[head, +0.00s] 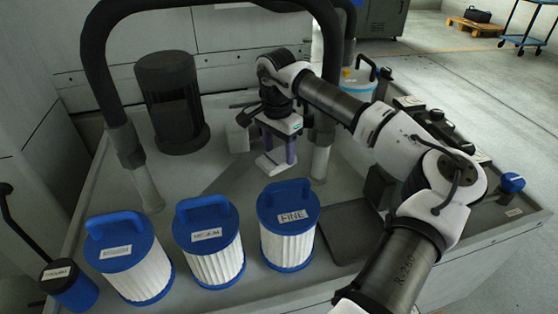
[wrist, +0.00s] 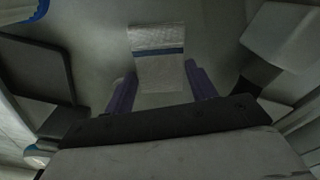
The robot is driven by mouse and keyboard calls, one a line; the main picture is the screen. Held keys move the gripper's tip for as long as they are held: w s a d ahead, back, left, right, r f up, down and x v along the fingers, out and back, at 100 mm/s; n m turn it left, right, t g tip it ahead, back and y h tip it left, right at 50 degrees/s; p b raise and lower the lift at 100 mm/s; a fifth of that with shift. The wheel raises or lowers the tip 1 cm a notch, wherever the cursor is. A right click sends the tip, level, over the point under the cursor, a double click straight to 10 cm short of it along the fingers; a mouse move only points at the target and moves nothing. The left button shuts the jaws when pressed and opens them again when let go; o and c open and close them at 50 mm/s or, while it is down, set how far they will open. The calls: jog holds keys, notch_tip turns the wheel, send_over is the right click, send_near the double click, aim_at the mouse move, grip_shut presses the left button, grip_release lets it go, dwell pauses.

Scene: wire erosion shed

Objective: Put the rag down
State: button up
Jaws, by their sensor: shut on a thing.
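The rag (head: 270,165) is a small pale folded cloth. In the wrist view the rag (wrist: 157,68) shows a blue stripe across it and lies between the two purple fingers. My gripper (head: 280,155) points down over the middle of the grey bench top (head: 225,180) and is shut on the rag; the fingers also show in the wrist view (wrist: 160,88). The rag's lower end hangs close to the bench top. I cannot tell whether it touches.
Three blue-topped filters, the right one labelled FINE (head: 290,222), stand in front of my gripper. A dark flat plate (head: 350,232) lies right of them. A dark cylinder (head: 172,105) and a small pale block (head: 237,138) are to the left. A black hose (head: 95,65) arches overhead.

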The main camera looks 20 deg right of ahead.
aim_at(279, 155)
jog(key=shift+f, duration=1.75)
jog(key=shift+f, duration=0.1)
jog(key=o, duration=1.3)
notch_tip(279, 155, up, 8)
jog(key=shift+a+f, duration=0.1)
